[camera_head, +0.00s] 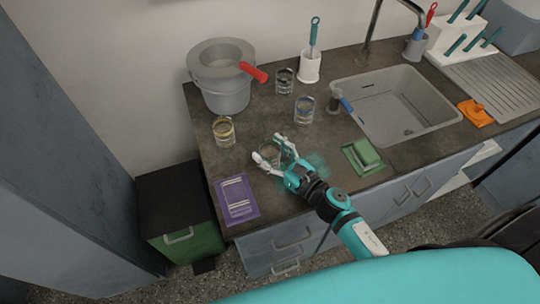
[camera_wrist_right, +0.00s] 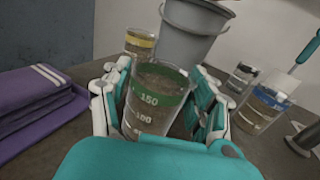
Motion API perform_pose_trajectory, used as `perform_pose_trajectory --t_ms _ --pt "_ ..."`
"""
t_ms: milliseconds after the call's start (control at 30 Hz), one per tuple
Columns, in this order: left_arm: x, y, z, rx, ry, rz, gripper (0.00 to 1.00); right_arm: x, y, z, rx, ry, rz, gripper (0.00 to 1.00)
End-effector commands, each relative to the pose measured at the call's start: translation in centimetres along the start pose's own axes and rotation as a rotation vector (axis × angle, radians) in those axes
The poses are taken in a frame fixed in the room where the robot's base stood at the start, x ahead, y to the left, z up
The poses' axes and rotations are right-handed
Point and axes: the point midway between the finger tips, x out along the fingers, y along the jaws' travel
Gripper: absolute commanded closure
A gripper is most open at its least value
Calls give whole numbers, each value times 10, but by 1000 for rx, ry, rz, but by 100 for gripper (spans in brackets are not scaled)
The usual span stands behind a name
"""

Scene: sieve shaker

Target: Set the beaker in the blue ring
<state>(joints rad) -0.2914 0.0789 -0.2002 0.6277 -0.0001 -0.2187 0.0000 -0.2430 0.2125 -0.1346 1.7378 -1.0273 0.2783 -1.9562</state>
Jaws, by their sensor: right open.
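A clear beaker with a green band and white markings (camera_wrist_right: 152,98) stands upright between the fingers of my right gripper (camera_head: 275,156). In the head view the fingers hide much of it. The right gripper is open, with one finger on each side of the beaker; the wrist view shows the fingers (camera_wrist_right: 160,105) close to its walls. A faint blue-teal glow (camera_head: 319,160) lies on the counter just right of the gripper; no full ring outline can be made out. My left gripper is not in view.
Other beakers stand behind, with a yellow band (camera_head: 224,131), a blue band (camera_head: 304,110) and a dark band (camera_head: 284,81).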

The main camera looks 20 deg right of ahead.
Motion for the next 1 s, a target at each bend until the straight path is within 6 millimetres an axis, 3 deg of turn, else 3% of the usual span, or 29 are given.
perform_pose_trajectory --t_ms 200,533,900,1000 --pt "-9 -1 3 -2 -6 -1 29 36 0 3 2 -2 0 40" --pt "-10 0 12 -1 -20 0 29 43 1 1 1 -1 1 40" --pt "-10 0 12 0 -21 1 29 43 1 1 1 -1 1 87" --pt "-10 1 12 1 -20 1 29 43 1 1 1 -1 1 93"
